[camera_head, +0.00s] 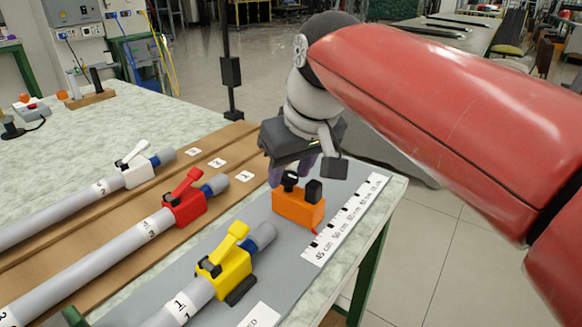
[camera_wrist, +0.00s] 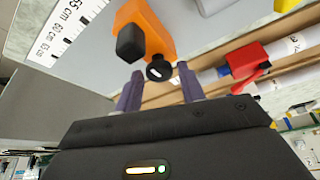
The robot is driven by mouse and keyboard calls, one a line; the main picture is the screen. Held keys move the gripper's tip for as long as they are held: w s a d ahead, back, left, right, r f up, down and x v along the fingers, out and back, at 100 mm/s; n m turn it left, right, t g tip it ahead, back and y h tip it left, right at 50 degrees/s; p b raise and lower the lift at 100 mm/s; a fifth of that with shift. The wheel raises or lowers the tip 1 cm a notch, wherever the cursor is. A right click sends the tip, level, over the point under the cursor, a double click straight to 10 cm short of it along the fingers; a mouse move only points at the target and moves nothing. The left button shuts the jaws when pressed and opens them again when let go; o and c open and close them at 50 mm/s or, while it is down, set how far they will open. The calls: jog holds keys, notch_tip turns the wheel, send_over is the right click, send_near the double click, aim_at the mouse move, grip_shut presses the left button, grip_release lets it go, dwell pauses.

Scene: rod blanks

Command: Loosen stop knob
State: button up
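The orange stop block (camera_head: 298,208) sits on the grey plate beside the white ruler strip (camera_head: 345,220). Two black parts stand on top of it: a round knob (camera_head: 290,181) and a blockier black piece (camera_head: 314,190). In the wrist view the orange block (camera_wrist: 153,25) is at the top, with the blocky piece (camera_wrist: 131,43) and the round knob (camera_wrist: 159,70). My gripper (camera_wrist: 160,74) is open, its two purple fingers apart with the round knob showing between their tips. I cannot tell whether either finger touches the knob. In the head view, my gripper (camera_head: 286,172) is just behind the knob, partly hidden.
Yellow (camera_head: 226,270), red (camera_head: 184,205) and white (camera_head: 137,173) clamps with raised levers hold grey rods to the left. The table's right edge is just past the ruler. A dark post (camera_head: 230,70) stands behind the table.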

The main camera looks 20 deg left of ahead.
aim_at(301, 203)
jog(key=p+v, duration=0.1)
jog(key=v, duration=0.6)
jog(key=shift+d+r, duration=0.2)
jog(key=shift+r, duration=0.15)
